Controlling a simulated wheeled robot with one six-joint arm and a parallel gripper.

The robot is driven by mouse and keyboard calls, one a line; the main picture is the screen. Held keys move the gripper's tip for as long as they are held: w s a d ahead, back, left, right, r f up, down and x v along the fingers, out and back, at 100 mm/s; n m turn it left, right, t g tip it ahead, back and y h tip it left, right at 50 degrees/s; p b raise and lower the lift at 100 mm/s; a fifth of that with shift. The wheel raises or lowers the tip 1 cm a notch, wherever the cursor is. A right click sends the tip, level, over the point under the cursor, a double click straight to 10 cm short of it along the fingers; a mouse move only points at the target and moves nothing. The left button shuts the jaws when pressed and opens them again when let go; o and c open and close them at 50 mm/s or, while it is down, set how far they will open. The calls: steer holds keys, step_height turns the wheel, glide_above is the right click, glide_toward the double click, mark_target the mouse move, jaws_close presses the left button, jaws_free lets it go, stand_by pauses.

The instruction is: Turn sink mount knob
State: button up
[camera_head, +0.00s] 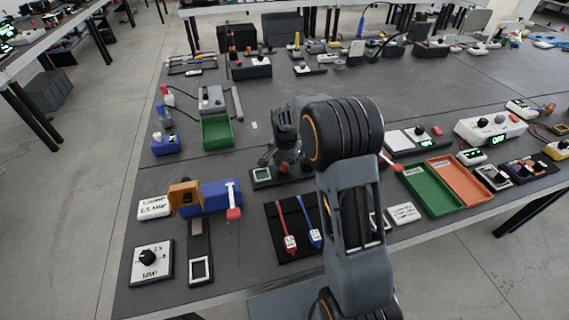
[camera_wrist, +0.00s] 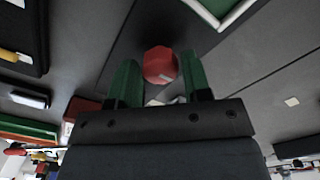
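In the wrist view, the two green fingers of my gripper (camera_wrist: 162,78) stand apart. A red, many-sided knob (camera_wrist: 160,64) shows between them, close to both inner faces. I cannot tell whether the fingers touch it. In the head view, a small red part (camera_head: 284,168) shows just below the gripper; the rest is hidden by my arm. No readable label marks a sink mount.
A dial box (camera_head: 152,263) is at front left. A blue block with an orange bracket (camera_head: 210,196) lies behind it. A green tray (camera_head: 217,131) stands at left; green (camera_head: 433,188) and orange (camera_head: 462,180) trays are at right. Red and blue tools (camera_head: 287,240) lie in front.

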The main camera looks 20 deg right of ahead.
steer(key=c, duration=0.6)
steer(key=shift+n, duration=0.4)
steer(key=n, duration=0.6)
steer(key=shift+n, duration=0.4)
steer(key=n, duration=0.6)
steer(key=shift+p, duration=0.35)
steer(key=shift+n, duration=2.7)
